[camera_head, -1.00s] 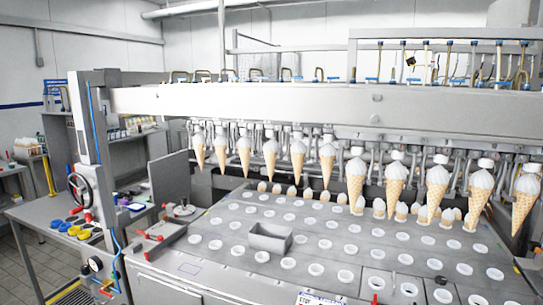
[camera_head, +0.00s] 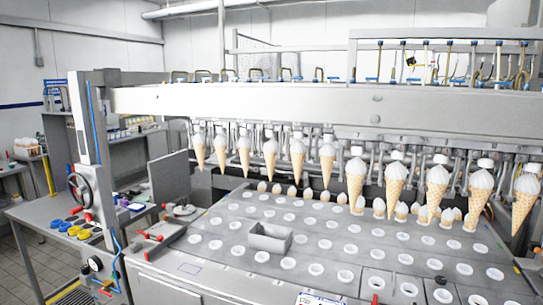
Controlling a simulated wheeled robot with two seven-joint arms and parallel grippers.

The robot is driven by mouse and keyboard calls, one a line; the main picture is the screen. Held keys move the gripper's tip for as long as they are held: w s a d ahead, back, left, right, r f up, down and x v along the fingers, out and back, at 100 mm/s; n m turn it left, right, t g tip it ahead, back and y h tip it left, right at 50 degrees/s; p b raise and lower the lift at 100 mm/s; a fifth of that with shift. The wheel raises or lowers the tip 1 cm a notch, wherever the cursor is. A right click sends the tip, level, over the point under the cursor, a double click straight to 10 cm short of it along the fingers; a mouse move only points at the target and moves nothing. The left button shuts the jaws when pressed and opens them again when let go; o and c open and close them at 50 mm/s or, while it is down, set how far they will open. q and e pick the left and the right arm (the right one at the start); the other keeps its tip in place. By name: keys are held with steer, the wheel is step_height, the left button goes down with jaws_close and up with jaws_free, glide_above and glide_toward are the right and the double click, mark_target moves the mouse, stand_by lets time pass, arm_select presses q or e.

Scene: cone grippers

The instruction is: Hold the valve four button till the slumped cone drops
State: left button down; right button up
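A row of ice-cream cones (camera_head: 356,180) hangs point-down from the grippers under the machine's long beam (camera_head: 290,101). Each has a white top in a wafer cone. The cone at the far right (camera_head: 525,197) hangs tilted, its tip leaning left. Smaller white-topped cones (camera_head: 358,209) stand in the back row of holes in the grey plate (camera_head: 330,238) below. I cannot make out a button marked valve four. Neither of my grippers is in view.
A grey open box (camera_head: 270,238) sits on the plate among several white-rimmed holes. Red-handled clamps (camera_head: 150,237) are at the plate's left edge. A side table with blue and yellow round pieces (camera_head: 72,227) and a handwheel (camera_head: 80,190) stand at left.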

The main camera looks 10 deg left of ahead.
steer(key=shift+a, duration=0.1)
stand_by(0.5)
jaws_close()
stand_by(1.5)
